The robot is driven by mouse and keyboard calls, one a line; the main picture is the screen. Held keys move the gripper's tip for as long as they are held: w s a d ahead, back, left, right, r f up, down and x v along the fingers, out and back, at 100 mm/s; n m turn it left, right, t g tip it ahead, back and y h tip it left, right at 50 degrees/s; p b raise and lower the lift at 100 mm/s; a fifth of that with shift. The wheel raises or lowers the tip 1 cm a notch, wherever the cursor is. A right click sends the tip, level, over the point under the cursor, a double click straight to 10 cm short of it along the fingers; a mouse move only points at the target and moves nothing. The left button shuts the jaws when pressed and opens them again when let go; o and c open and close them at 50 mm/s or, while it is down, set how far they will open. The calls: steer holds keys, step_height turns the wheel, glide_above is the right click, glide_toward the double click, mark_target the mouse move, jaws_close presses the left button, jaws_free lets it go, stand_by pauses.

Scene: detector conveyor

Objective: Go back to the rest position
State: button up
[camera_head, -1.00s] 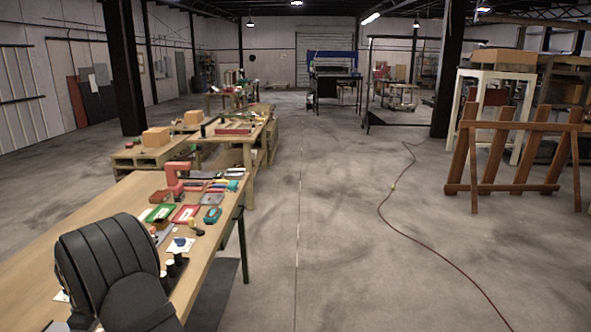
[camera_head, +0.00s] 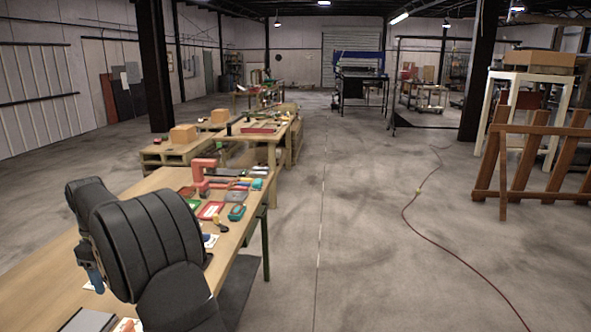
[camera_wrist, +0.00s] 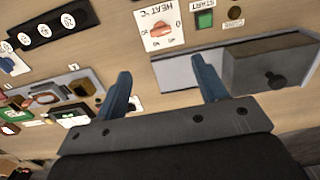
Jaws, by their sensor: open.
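My gripper (camera_wrist: 163,88) is open, its two blue fingers apart with nothing between them. It hangs over the wooden workbench (camera_wrist: 120,30). In the head view my dark arm hides part of the bench, and a blue finger (camera_head: 95,279) shows below it at the left. In the wrist view, a white HEAT °C panel with an orange knob (camera_wrist: 160,29) lies beyond the fingers. A green START button (camera_wrist: 205,19) is beside it. No marker for a rest position shows.
A grey tray with a dark knobbed block (camera_wrist: 272,62) lies right of the fingers. A black strip with numbered white discs (camera_wrist: 45,30) is at upper left. A red clamp-like piece (camera_head: 203,172) and small parts stand farther along the bench.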

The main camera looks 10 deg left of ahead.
mark_target(125, 327)
step_height(125, 327, down, 17)
steer(key=shift+r, duration=0.2)
steer(key=shift+f, duration=0.35)
steer(key=m, duration=0.5)
steer(key=shift+s+r, duration=0.1)
steer(key=m, duration=0.3)
steer(key=shift+s+m, duration=0.1)
steer(key=shift+m, duration=0.3)
steer(key=m, duration=0.4)
steer(key=shift+a+m, duration=0.15)
steer(key=shift+m, duration=0.15)
steer(key=m, duration=0.4)
steer(key=shift+a, duration=0.1)
